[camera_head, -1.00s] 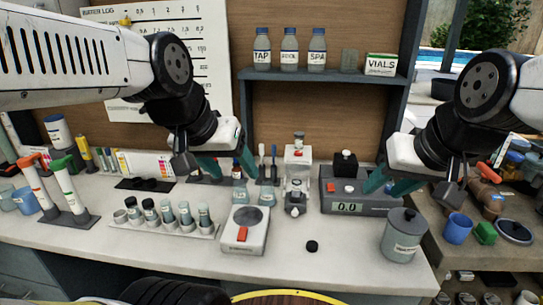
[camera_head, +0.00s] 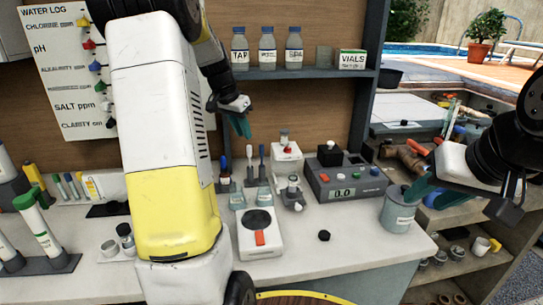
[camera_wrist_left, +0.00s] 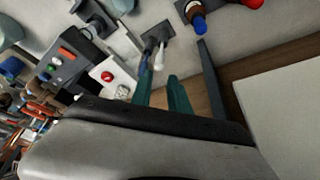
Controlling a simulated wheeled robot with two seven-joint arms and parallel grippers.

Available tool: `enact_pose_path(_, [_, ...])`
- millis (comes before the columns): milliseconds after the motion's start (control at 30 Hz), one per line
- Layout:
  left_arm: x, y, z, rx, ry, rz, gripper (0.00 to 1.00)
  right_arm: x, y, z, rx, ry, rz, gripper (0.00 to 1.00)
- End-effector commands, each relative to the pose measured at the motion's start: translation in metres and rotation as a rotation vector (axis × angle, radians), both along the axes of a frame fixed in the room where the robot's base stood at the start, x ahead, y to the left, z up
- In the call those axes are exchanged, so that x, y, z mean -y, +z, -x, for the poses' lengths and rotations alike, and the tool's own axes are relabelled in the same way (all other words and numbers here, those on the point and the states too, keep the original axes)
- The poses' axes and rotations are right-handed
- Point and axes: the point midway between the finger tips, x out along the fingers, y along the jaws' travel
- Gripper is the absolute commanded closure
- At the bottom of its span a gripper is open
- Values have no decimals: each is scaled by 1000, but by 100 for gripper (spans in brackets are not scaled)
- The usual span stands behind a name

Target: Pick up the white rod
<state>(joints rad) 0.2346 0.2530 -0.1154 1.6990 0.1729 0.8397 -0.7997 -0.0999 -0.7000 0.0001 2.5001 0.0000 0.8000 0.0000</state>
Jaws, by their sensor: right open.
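The white rod (camera_wrist_left: 160,58) shows in the left wrist view, its pale rounded end toward my fingers, beside a bluish rod (camera_wrist_left: 146,58) in a dark stand (camera_wrist_left: 158,35). My left gripper (camera_head: 241,125) is above and slightly left of this stand. In the left wrist view its teal fingers (camera_wrist_left: 160,92) are apart and empty, the rod just beyond them. My right gripper (camera_head: 425,190) is open and empty at the right, by the grey canister.
A digital meter (camera_head: 345,178), a grey canister (camera_head: 397,212), a small scale (camera_head: 258,232) and a black cap (camera_head: 324,236) are on the counter. A bottle shelf (camera_head: 300,74) is above. My left arm hides the counter's left middle.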

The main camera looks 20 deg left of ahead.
Motion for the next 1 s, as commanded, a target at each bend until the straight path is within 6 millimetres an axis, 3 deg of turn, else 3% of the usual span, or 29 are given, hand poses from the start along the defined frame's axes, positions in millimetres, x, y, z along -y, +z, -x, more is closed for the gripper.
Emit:
enact_pose_path(500, [10,-63,-20,-4,-1,2,78,0,0,0,0,0,0,60])
enact_pose_path(833, [11,-70,-23,-1,0,0,78,0,0,0,0,0,0,60])
enact_pose_path(933, [11,-69,-23,-1,0,0,98,0,0,0,0,0,0,60])
enact_pose_path(1000, [11,-70,-23,-1,0,0,100,0,0,0,0,0,0,60])
